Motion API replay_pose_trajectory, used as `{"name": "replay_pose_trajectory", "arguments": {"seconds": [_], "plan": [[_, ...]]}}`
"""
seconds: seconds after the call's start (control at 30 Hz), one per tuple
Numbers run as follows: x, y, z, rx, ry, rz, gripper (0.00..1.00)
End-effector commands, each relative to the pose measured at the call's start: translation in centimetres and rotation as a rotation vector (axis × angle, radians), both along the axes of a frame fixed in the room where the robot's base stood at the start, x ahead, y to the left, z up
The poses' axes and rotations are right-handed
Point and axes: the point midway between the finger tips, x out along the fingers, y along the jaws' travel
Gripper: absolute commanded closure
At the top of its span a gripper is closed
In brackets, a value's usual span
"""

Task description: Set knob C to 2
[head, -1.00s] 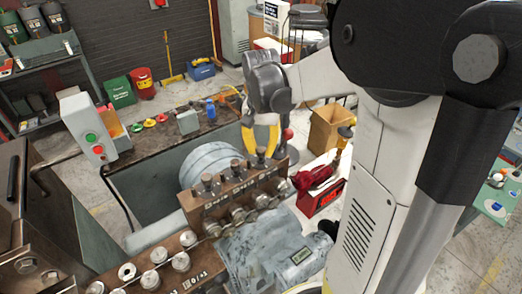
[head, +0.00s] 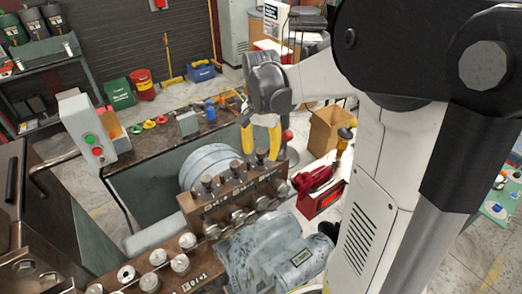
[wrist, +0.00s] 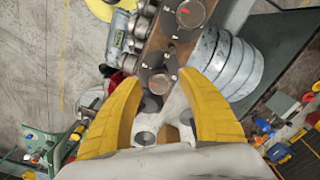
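A brown rail (head: 190,206) carries a row of several dark round knobs, with pale markings on its front face too small to read. My gripper (head: 261,141) points down with its two yellow fingers apart, over the far right end of this row. In the wrist view, my open gripper (wrist: 162,77) has the end knob (wrist: 158,83) between its fingertips, with a gap on each side. A second knob (wrist: 172,50) and a larger round one (wrist: 190,13) with a red mark lie beyond it. I cannot tell which knob is C or where it is set.
A grey ribbed drum (head: 212,158) stands behind the rail. A grey-blue motor housing (head: 278,250) lies in front of it. A red tool (head: 314,180) on a red box stands to the right. A control box with buttons (head: 85,130) stands at left.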

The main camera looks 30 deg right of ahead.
Motion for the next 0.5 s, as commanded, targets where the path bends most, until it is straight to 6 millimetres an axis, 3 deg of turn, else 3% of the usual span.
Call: {"name": "replay_pose_trajectory", "arguments": {"seconds": [0.33, 0.5], "plan": [[0.0, 0.0, 0.3, 0.001, 0.001, 0.001, 0.52], [-0.1, 0.1, 2.8, 0.001, 0.001, 0.001, 0.52]]}}
